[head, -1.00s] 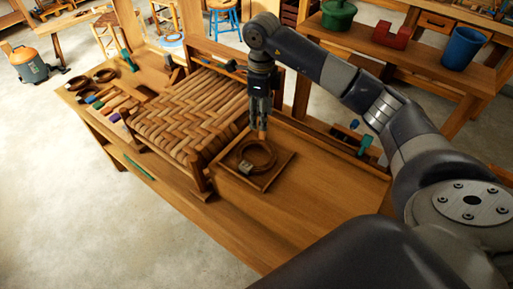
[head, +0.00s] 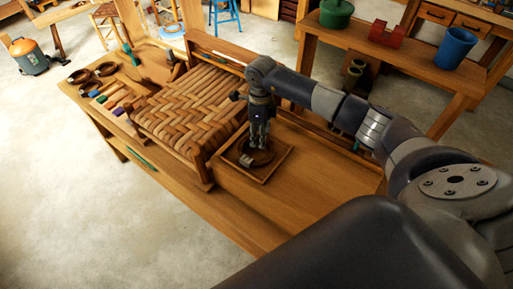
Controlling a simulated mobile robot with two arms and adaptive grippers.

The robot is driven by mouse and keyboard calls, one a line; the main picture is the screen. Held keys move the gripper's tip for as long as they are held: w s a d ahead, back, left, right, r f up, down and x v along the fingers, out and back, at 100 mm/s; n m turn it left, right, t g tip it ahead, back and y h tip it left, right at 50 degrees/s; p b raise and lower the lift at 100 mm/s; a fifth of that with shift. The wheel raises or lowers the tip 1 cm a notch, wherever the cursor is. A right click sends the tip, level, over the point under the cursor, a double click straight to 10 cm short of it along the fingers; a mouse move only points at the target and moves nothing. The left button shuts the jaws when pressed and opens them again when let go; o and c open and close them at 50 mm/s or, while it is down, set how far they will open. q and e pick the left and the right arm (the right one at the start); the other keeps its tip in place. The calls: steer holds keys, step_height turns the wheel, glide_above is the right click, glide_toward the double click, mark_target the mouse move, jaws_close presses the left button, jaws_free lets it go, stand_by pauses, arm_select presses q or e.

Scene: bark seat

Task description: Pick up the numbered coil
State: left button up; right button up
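The coil (head: 262,162) is a dark brown ring with a small pale tag (head: 246,160) at its front left; any number on it is too small to read. It lies in a shallow square wooden tray (head: 233,175) on the workbench. My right gripper (head: 260,146) points straight down with its fingertips at the coil, over its back part. The fingers partly hide the coil. I cannot tell whether they are open or closed around it. My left gripper is out of view.
A woven bark seat (head: 190,105) stands just left of the tray. More dark coils (head: 105,69) and coloured pieces (head: 110,103) lie at the bench's far left. The bench top (head: 300,185) right of the tray is clear.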

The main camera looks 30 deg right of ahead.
jaws_close()
steer(key=shift+r, duration=0.15)
